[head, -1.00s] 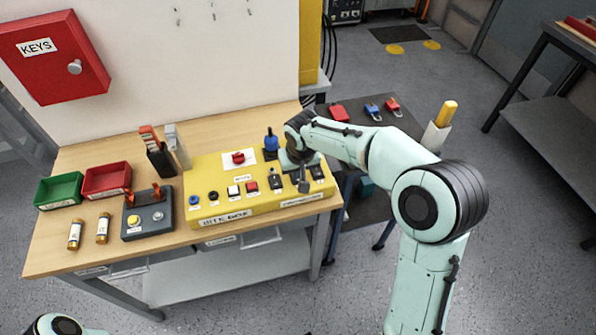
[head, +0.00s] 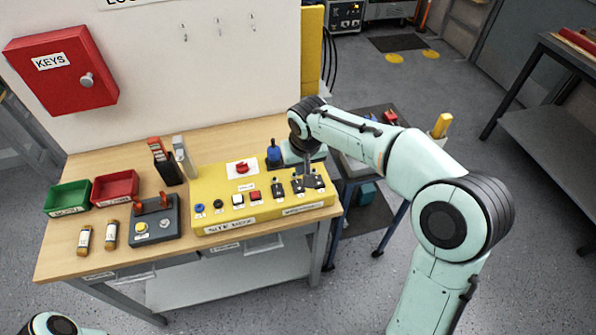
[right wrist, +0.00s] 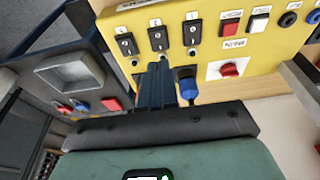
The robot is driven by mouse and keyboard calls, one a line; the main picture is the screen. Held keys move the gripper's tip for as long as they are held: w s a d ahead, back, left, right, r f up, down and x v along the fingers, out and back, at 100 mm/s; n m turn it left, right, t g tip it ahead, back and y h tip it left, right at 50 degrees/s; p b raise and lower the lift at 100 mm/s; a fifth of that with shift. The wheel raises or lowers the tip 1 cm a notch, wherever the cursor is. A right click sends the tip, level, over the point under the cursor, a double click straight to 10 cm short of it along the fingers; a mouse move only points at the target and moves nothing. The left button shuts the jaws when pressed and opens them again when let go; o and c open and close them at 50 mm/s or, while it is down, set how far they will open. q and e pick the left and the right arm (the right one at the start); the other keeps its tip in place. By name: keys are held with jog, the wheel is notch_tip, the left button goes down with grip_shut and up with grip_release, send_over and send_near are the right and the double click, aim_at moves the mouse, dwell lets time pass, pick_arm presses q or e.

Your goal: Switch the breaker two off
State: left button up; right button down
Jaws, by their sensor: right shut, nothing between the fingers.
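The yellow site box (head: 225,215) sits on the wooden bench, with three black breakers in a row at its right end. I take the middle one as breaker two (head: 297,187); it also shows in the right wrist view (right wrist: 158,38). Its switch position is too small to tell. My right gripper (head: 306,172) is shut and empty, just behind the breakers. In the right wrist view its closed fingers (right wrist: 157,72) point at the middle breaker, with a small visible gap. Only a piece of my left arm shows at the bottom left; its gripper is out of view.
A blue-topped part (head: 274,153) stands close beside my right gripper. A red knob (head: 242,167) and several buttons are on the box. A dark control block (head: 153,222), red bin (head: 115,186) and green bin (head: 67,198) stand left. A dark side table is at right.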

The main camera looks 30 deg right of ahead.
jog(key=r, duration=0.1)
jog(key=s+r, duration=0.2)
jog(key=r, duration=0.1)
jog(key=shift+s+a, duration=0.1)
jog(key=shift+a, duration=0.05)
dwell(0.4)
